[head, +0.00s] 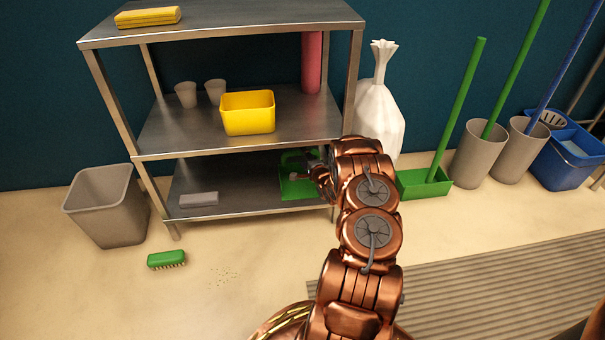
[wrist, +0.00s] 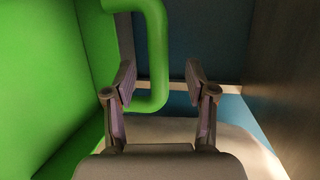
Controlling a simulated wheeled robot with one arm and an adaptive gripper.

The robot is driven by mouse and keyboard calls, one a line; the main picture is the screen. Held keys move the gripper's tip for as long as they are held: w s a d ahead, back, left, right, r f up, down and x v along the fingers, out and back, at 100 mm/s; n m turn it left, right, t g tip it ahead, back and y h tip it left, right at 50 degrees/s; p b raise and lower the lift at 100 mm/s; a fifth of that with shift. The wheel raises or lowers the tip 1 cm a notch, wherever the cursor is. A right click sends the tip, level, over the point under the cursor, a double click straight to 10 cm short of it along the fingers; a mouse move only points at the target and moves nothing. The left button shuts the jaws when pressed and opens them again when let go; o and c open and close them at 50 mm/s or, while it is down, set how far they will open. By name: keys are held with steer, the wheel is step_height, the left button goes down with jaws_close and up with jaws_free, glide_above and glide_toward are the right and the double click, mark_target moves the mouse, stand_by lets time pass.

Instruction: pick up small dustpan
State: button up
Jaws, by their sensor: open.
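The small dustpan (head: 297,188) is green and sits on the bottom shelf of the metal rack, toward its right end, partly hidden by my arm. In the wrist view its green body (wrist: 60,85) fills the left side, and its looped handle (wrist: 157,60) hangs down in the upper middle. My gripper (wrist: 158,82) is open, with the lower bend of the handle showing between its two fingers or just beyond them. I cannot tell whether the fingers touch it. In the head view my gripper (head: 312,172) is at the dustpan, mostly hidden by my arm.
The metal rack (head: 150,142) has a shelf above the dustpan and a post to its right. A grey block (head: 198,199) lies left on the bottom shelf. A green long-handled dustpan (head: 424,184) stands right of my arm. A green brush (head: 166,259) and crumbs (head: 224,275) are on the floor.

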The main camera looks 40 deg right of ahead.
mark_target(301, 154)
steer(key=shift+b+x, duration=1.65)
steer(key=shift+x, duration=1.1)
steer(key=shift+s+d+f, duration=0.1)
steer(key=shift+s+f, duration=0.05)
jaws_close()
